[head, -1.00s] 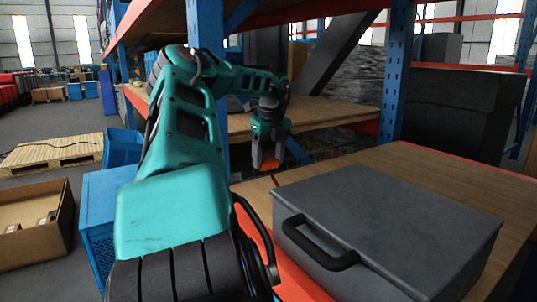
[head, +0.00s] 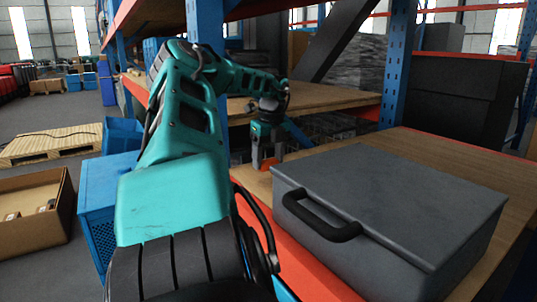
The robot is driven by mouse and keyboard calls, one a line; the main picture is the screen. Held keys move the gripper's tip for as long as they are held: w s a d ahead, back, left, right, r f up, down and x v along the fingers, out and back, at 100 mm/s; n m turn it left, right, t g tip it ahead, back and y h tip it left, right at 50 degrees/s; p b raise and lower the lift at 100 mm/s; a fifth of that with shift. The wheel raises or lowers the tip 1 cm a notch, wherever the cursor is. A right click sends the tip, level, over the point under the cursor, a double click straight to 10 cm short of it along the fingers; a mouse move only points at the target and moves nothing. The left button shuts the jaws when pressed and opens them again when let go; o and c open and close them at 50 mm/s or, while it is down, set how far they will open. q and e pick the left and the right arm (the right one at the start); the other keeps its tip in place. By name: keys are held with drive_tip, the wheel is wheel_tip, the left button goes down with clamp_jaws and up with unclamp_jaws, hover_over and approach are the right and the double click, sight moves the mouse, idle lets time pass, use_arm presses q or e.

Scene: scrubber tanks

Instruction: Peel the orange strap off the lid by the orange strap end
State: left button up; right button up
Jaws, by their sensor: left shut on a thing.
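My left gripper (head: 266,160) points down beside the back left corner of a dark grey case with a flat lid (head: 400,195). Its fingers are shut on a small orange piece (head: 269,163), which looks like the orange strap end. The gripper appears low over the wooden board, apart from the case. No orange strap shows on the top of the lid; where the rest of the strap runs is hidden or too small to tell. The black handle (head: 318,216) is on the case's front side. My right gripper is out of view.
The case stands on a wooden shelf board (head: 465,165) with an orange-red front beam (head: 312,277). Blue rack posts (head: 396,75) rise behind it. A blue crate (head: 98,215), a cardboard box (head: 45,235) and a wooden pallet (head: 50,143) are on the floor at left.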

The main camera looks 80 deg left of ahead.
use_arm(q)
drive_tip(key=shift+f+b, duration=0.35)
drive_tip(key=shift+f, duration=0.55)
drive_tip(key=shift+f+b, duration=0.35)
drive_tip(key=shift+f, duration=0.65)
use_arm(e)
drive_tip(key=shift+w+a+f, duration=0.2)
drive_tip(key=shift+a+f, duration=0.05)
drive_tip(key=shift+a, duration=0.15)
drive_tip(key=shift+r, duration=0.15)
use_arm(q)
drive_tip(key=o, duration=0.9)
drive_tip(key=shift+o, duration=0.6)
drive_tip(key=shift+o, duration=0.4)
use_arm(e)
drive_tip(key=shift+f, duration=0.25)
use_arm(q)
drive_tip(key=shift+r, duration=0.15)
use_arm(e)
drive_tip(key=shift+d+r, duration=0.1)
